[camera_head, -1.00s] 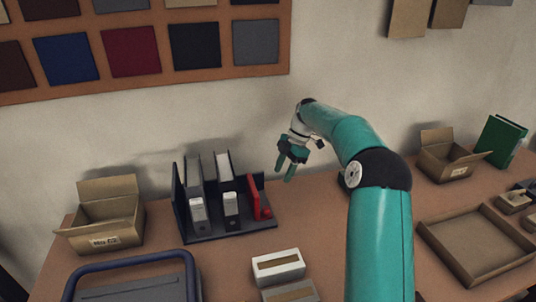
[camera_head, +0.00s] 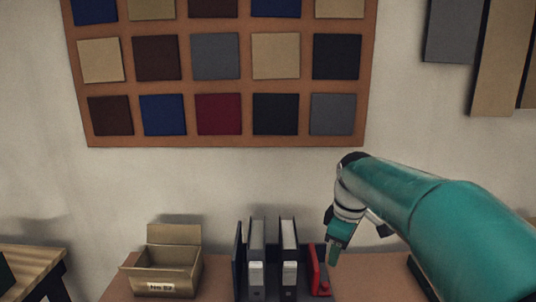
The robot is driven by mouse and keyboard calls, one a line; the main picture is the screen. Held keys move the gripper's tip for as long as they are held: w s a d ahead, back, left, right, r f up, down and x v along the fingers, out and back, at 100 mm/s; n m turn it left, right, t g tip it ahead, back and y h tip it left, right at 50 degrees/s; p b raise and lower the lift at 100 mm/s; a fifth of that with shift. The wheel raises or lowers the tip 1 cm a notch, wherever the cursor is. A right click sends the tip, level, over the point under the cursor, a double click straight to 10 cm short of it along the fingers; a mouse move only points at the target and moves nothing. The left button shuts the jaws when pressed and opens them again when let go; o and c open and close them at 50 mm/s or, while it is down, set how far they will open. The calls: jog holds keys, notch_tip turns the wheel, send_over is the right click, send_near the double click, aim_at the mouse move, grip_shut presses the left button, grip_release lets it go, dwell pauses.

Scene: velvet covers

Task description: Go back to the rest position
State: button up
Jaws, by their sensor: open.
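My gripper (camera_head: 338,252) hangs at the end of my teal arm, right of centre near the bottom of the view. A red folder or box (camera_head: 316,270) stands in the rack just left of and below the fingertips. I cannot tell whether the fingers touch it. Two dark binders with pale spines, the left one (camera_head: 257,268) and the right one (camera_head: 289,268), stand in the same rack further left.
An open cardboard box (camera_head: 166,272) stands left of the rack on the brown table. A board of colour swatches (camera_head: 220,145) hangs on the wall above. Flat panels (camera_head: 452,35) hang at the upper right. Another wooden table (camera_head: 30,258) is at the far left.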

jog(key=s+f+m+t, duration=0.2)
jog(key=s+m, duration=0.9)
jog(key=s, duration=1.1)
jog(key=shift+s+a+f+t, duration=0.15)
jog(key=shift+s+a+t, duration=0.2)
jog(key=shift+t, duration=0.65)
